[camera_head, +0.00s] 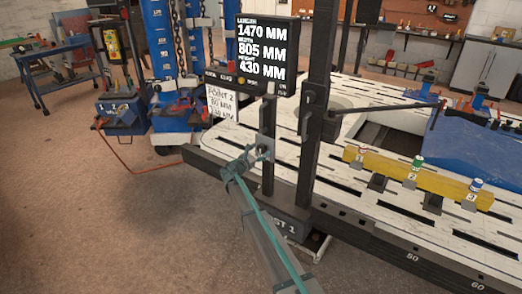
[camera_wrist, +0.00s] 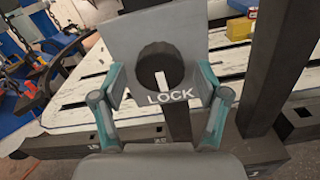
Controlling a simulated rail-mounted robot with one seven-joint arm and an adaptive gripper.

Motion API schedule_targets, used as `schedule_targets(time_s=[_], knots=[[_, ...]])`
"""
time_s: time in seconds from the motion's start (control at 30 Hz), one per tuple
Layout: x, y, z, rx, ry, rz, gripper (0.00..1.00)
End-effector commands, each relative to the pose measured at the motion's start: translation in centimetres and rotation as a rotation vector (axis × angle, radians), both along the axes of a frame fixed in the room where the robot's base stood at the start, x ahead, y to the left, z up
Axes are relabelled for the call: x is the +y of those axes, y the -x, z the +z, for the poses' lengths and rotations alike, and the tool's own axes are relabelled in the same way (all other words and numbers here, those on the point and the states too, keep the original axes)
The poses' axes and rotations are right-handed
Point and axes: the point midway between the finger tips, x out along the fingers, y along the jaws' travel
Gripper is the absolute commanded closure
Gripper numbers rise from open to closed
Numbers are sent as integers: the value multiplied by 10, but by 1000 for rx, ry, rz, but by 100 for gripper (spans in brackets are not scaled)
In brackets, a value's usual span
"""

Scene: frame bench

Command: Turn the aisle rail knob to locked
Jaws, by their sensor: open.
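The knob (camera_wrist: 160,64) is dark and round, on a grey plate (camera_wrist: 120,38) in the wrist view. A white mark on the knob's lower part points down, just above the white word LOCK on the plate. My gripper (camera_wrist: 161,84) is open, with one teal-and-grey finger left of the knob and the other right of it. Gaps show between the fingers and the knob. In the head view my gripper (camera_head: 258,155) is at the dark post below the display; the knob is too small to make out there.
A display (camera_head: 252,55) with measurements hangs above my gripper, with a paper note below its left end. A tall dark post (camera_head: 312,110) stands close on the right. The white slotted bench (camera_head: 365,208) carries a yellow bar (camera_head: 440,183).

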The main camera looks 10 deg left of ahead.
Motion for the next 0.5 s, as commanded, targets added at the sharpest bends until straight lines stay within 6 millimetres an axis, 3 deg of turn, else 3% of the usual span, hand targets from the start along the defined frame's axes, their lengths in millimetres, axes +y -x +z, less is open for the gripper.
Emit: schedule_targets(time_s=[0.13, 0.47, 0.5], knots=[[-5, -10, 0, 0, 0, 0, 26], [-7, -12, 0, 0, 0, 0, 26], [-7, -12, 0, 0, 0, 0, 31]])
